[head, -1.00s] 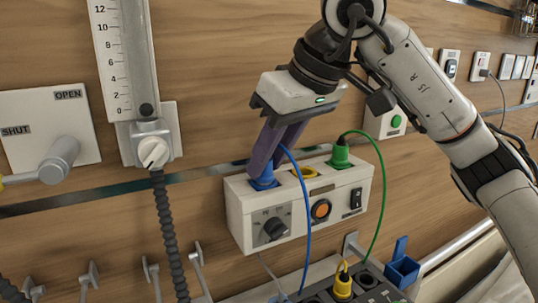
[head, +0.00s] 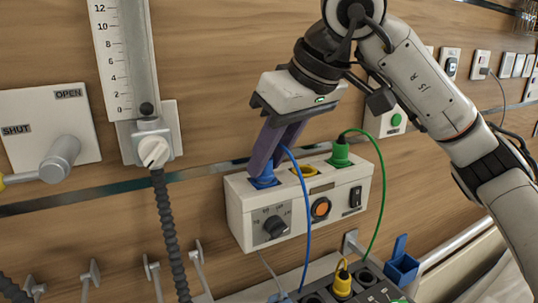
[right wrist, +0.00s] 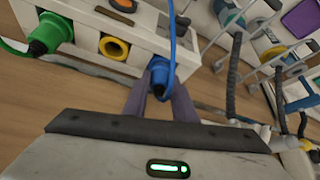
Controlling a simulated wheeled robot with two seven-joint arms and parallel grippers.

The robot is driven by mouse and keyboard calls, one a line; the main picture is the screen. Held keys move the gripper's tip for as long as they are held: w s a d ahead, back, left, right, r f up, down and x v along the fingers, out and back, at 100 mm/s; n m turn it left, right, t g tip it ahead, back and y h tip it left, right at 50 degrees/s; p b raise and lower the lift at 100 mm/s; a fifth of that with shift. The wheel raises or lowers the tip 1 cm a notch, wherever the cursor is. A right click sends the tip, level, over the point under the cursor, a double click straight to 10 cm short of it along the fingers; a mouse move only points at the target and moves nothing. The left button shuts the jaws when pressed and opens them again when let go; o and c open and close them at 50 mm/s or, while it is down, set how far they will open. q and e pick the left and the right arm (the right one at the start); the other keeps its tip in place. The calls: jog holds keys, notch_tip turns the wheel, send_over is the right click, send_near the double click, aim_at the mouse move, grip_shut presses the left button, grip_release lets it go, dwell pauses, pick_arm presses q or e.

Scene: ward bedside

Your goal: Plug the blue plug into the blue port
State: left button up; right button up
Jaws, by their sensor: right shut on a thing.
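The blue plug (head: 264,178) is at the blue port (head: 262,184) on top of the white box (head: 240,207), at its left end. My right gripper (head: 268,168) is shut on the blue plug from above. In the right wrist view the blue plug (right wrist: 159,72) sits between the two purple-grey fingers, at the box's edge. The plug looks upright at the port; the fingers hide part of it, so I cannot tell how deep it sits. A blue cable (head: 307,220) runs from it down past the box's front. My left gripper is not in view.
On the same box are an empty yellow port (head: 305,171) and a green plug (head: 340,155) in the right port. Its green cable (head: 382,200) hangs at the right. A yellow plug (head: 343,283) stands in the unit below. A flowmeter with a dark hose (head: 167,230) is at the left.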

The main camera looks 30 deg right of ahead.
jog(key=o, duration=1.1)
jog(key=p+v, duration=0.1)
jog(key=v, duration=0.9)
jog(key=shift+r, duration=0.1)
